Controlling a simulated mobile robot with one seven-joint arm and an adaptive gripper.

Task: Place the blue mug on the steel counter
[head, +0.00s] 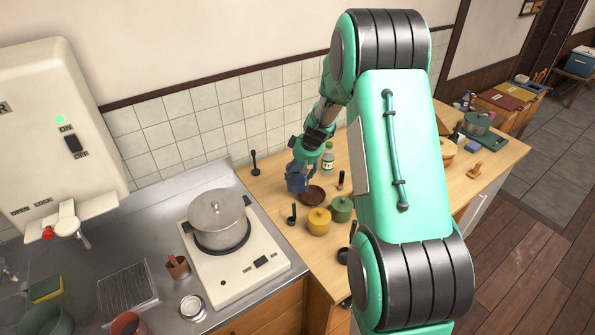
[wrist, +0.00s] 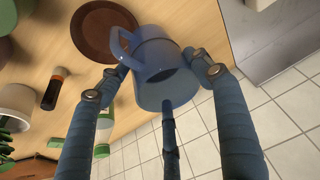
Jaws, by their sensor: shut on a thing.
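The blue mug (head: 296,182) is in my gripper (head: 299,170) over the wooden counter in the head view, beside a dark brown saucer (head: 314,195). In the wrist view the blue mug (wrist: 160,75) sits between the fingers of my gripper (wrist: 155,88), which are shut on it; its handle points up and left. The brown saucer (wrist: 92,30) lies at the top left there. I cannot tell whether the mug touches the wood. The steel counter (head: 165,225) is at the left in the head view.
A tiled wall runs behind.

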